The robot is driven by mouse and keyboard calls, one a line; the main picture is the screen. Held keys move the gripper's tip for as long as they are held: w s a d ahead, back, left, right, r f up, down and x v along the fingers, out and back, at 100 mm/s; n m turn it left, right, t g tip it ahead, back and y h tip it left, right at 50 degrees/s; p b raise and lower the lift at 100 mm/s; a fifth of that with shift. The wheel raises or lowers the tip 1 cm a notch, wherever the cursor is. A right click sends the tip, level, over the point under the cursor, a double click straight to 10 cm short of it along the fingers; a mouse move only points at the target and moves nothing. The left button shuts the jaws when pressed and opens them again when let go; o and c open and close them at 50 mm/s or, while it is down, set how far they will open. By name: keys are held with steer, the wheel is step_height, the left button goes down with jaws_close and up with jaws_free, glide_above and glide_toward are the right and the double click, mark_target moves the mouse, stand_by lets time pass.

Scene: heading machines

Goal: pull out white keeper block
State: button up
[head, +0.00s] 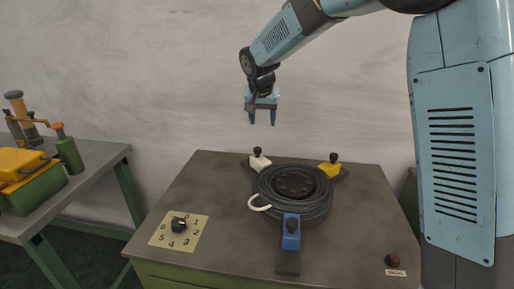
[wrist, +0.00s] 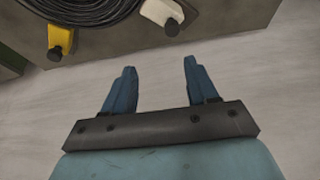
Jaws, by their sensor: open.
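The white keeper block (head: 259,161) with a black knob stands at the back left edge of the black coil (head: 293,194) on the table. The white block also shows at the top of the wrist view (wrist: 160,11), with its dark knob toward me. My gripper (head: 262,118) hangs above and behind the table, pointing down, over the white block in the head view. It is open and empty. Its two blue fingers (wrist: 157,85) are apart in the wrist view, with only pale wall or floor between them.
A yellow block (head: 329,168) and a blue block (head: 291,232) also sit around the coil. A numbered dial (head: 179,226) is at the table's left front, and a dark red button (head: 392,261) at the right front. A side bench (head: 90,170) with tools stands at left.

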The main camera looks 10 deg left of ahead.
mark_target(257, 148)
steer(key=a+x, duration=0.1)
steer(key=x, duration=0.9)
steer(key=a+x, duration=0.1)
steer(key=x, duration=0.4)
steer(key=shift+a+f, duration=0.15)
steer(key=shift+a, duration=0.2)
steer(key=shift+c, duration=0.5)
jaws_close()
